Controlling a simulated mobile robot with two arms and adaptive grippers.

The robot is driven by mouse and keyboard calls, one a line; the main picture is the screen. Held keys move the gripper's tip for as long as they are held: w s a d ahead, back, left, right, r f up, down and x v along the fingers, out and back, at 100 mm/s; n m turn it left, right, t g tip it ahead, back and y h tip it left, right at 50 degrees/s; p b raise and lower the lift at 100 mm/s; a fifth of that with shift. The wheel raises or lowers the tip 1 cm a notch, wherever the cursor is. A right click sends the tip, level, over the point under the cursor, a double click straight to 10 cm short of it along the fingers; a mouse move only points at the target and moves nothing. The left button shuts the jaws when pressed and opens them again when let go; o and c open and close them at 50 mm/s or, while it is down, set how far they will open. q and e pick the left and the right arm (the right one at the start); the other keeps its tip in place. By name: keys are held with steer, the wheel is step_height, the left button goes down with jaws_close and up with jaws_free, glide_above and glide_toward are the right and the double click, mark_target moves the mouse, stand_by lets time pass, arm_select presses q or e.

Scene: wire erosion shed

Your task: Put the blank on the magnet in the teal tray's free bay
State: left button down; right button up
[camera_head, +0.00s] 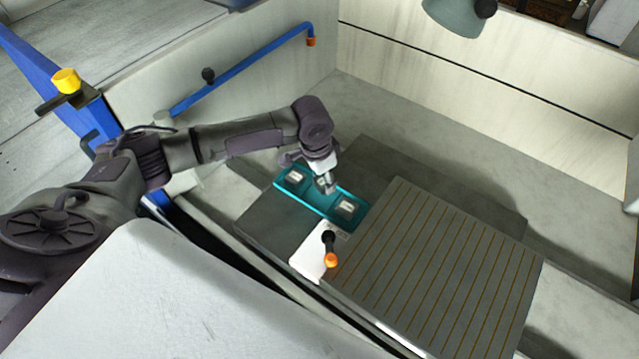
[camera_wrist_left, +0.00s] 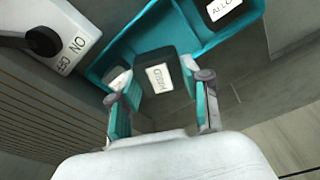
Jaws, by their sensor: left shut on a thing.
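The teal tray (camera_head: 319,201) lies on a dark plate beside the magnet (camera_head: 440,265), a ribbed grey plate with a bare top. Labelled dark blocks sit in its two end bays, one at the left (camera_head: 295,177) and one at the right (camera_head: 347,208). My left gripper (camera_head: 328,187) points down at the tray's middle bay. In the left wrist view its fingers are shut on the blank (camera_wrist_left: 160,76), a dark block with a white label, at the middle bay between the two other blocks. I cannot tell whether the blank touches the bay floor.
A white ON/OFF panel (camera_wrist_left: 68,40) with a black lever stands beside the tray; its orange-tipped handle (camera_head: 330,260) shows in the head view. A blue bent pipe (camera_head: 245,65) runs along the wall. A grey-green lamp-like part (camera_head: 452,17) hangs at the top.

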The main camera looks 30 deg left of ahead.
mark_target(320, 196)
arm_select(q)
steer(key=shift+a+f, duration=0.4)
steer(key=shift+a, duration=0.1)
step_height(320, 196, down, 3)
steer(key=shift+f+p, duration=0.1)
steer(key=shift+p, duration=0.55)
steer(key=shift+f, duration=0.35)
steer(key=shift+f, duration=0.15)
steer(key=c, duration=0.5)
jaws_free()
steer(key=shift+c, duration=0.2)
